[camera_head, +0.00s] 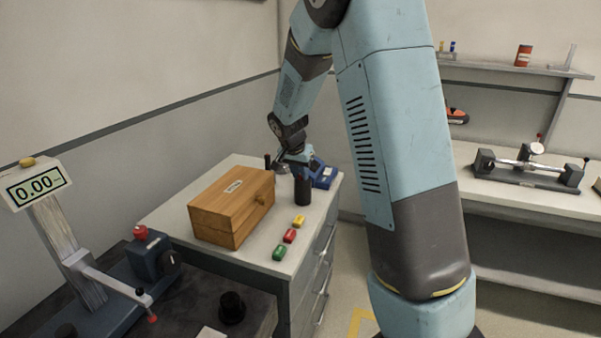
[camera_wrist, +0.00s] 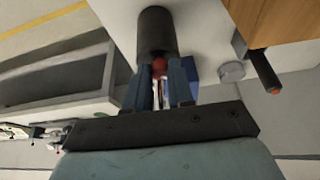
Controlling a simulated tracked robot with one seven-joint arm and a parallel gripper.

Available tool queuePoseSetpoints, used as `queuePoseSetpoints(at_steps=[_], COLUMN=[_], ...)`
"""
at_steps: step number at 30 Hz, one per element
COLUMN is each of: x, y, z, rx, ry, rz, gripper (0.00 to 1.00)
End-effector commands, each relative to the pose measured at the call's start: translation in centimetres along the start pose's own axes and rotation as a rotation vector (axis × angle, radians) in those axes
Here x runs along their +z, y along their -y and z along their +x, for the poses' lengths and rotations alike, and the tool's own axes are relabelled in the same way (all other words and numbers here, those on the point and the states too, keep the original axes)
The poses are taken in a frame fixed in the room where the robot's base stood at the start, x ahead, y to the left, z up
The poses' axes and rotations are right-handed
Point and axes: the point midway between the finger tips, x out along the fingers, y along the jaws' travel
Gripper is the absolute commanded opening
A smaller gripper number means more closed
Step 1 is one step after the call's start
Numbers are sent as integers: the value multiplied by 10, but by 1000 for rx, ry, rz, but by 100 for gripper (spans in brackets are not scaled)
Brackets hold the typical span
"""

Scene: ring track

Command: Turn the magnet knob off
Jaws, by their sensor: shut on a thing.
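My gripper (camera_head: 297,158) points down over the grey cabinet top, just above a dark upright cylinder (camera_head: 302,191). In the wrist view, my gripper (camera_wrist: 162,66) is shut on a small red ball-shaped piece (camera_wrist: 158,66) at the end of the dark cylinder (camera_wrist: 157,32). I cannot tell whether the red piece is fixed to the cylinder. No knob is clearly marked as the magnet knob. A blue block (camera_head: 148,259) at the left carries a dark round knob (camera_head: 170,262) on its side and a red knob (camera_head: 141,232) on top. My gripper is well away from that block.
A wooden box (camera_head: 220,220) stands left of my gripper. Green (camera_head: 279,253), red (camera_head: 290,236) and yellow (camera_head: 299,221) pieces lie along the cabinet edge. A blue object (camera_head: 324,174) stands behind the cylinder. A display (camera_head: 38,187) reads 0.00. A bench fixture (camera_head: 528,170) is at right.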

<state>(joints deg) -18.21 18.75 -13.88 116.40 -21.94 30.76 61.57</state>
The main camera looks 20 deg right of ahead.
Motion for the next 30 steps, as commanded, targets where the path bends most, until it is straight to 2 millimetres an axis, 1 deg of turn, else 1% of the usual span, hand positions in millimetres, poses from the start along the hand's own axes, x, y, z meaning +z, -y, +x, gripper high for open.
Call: queuePoseSetpoints(at_steps=[7, 18, 29, 30], x=[0, 0, 0, 0], y=[-1, -2, -2, -2], z=[0, 0, 0, 0], rx=[-13, -83, -88, -88], ry=[1, 1, 0, 0], rz=[-29, -200, -215, -214], gripper=[0, 0, 0, 26])
